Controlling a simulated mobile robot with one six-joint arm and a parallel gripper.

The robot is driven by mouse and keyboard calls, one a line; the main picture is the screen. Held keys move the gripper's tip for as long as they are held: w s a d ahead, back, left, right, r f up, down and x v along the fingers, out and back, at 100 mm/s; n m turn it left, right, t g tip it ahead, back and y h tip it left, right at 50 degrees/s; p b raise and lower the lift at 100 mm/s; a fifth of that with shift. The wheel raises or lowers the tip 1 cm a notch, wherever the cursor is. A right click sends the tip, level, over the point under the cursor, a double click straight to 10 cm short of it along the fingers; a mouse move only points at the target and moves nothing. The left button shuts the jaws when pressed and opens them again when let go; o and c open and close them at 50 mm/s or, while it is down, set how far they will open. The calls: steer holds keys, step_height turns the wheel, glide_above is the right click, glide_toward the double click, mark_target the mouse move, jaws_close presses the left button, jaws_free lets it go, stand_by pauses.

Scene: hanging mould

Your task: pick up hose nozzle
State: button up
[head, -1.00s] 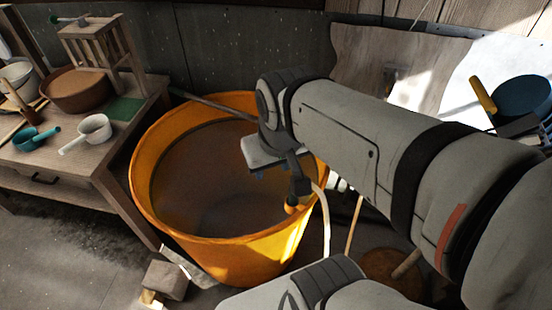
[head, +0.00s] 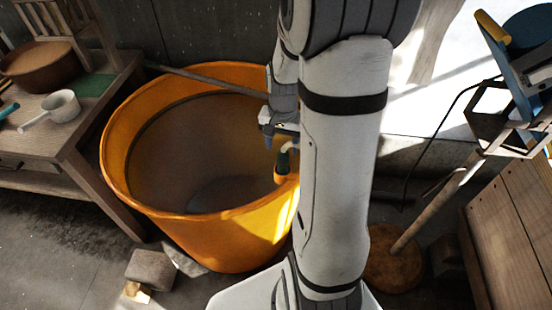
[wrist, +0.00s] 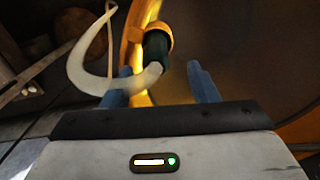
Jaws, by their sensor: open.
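The hose nozzle (head: 282,163) has a dark green body and an orange end. It is at the right rim of the orange tub, its orange end downward in the head view. In the wrist view the nozzle (wrist: 157,46) lies ahead of my fingers, nearer the left one. A pale hose (wrist: 92,62) curves from it across to the left, near the left finger. My gripper (wrist: 162,82) has two blue fingers, spread apart with nothing held between them. In the head view my gripper (head: 275,138) is just above and left of the nozzle, partly hidden by my arm.
The orange tub (head: 118,165) stands below, with a pole (head: 205,80) across its far rim. A wooden bench (head: 85,140) with a white pot (head: 60,106) is at left. A stone block (head: 151,270) lies in front. A stand with a round base (head: 393,272) is at right.

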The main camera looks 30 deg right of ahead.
mark_target(283, 161)
step_height(283, 161, down, 8)
steer(key=shift+s+d+r, duration=0.1)
steer(key=shift+d, duration=0.05)
stand_by(0.3)
steer(key=shift+c, duration=0.3)
jaws_close()
